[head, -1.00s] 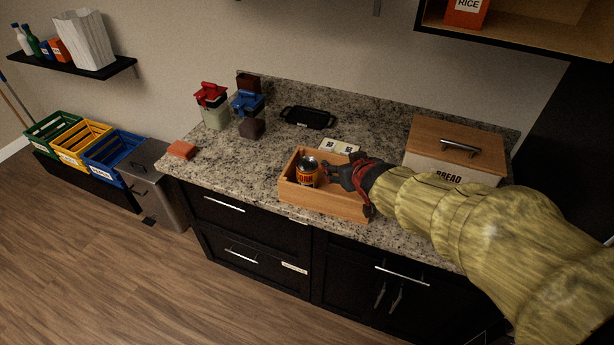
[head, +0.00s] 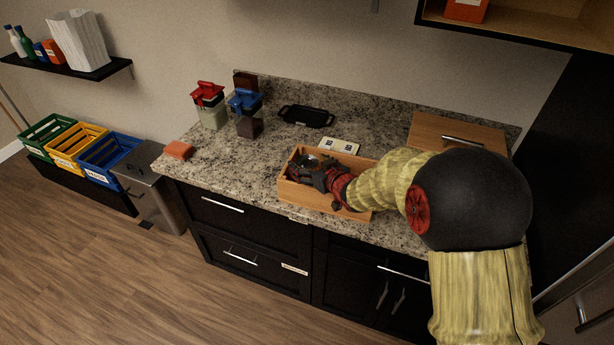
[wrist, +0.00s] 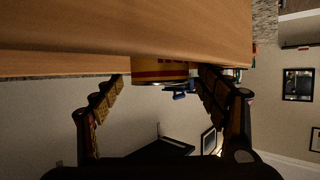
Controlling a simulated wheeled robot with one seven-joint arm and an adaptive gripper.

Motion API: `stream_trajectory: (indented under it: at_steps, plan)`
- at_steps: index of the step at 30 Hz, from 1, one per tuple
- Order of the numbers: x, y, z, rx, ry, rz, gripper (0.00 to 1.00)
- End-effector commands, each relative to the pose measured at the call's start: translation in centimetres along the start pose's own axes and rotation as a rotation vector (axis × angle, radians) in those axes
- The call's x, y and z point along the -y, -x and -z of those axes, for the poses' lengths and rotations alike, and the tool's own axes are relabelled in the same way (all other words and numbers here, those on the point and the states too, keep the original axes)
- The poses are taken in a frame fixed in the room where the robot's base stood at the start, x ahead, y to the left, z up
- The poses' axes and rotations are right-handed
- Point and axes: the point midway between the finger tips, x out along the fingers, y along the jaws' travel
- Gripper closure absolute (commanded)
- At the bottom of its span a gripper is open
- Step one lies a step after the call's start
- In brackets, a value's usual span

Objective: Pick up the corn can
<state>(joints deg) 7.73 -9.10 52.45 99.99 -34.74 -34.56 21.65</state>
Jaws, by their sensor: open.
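The corn can (wrist: 160,74), yellow-orange with a red band, shows in the wrist view between my two open fingers. It stands in the left part of a wooden box (head: 320,196) on the counter. In the head view my gripper (head: 304,170) is inside the box and covers most of the can. In the wrist view my gripper (wrist: 162,84) has one finger on each side of the can, with a gap seen on the left. Whether the right finger touches the can is unclear.
A bread box (head: 440,130) stands right of the wooden box. A cream card (head: 338,145) and a black tray (head: 306,116) lie behind it. Red-lidded (head: 208,105) and blue-lidded (head: 246,105) containers stand at the back left.

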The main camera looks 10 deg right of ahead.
Motion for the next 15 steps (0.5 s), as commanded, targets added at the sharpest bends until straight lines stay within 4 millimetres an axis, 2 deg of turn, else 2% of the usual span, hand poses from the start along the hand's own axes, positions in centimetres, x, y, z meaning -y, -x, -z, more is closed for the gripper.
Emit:
stream_trajectory:
  at_steps: [1,5,12,15]
  plan:
    - [0.04,-0.71,-0.13,0.0,0.001,0.001,0.26]
    - [0.04,-1.51,-0.04,0.001,0.001,0.0,0.26]
    - [0.02,-1.55,0.05,0.001,0.001,-0.001,0.27]
    - [0.02,-1.54,0.05,0.0,0.001,-0.001,0.32]
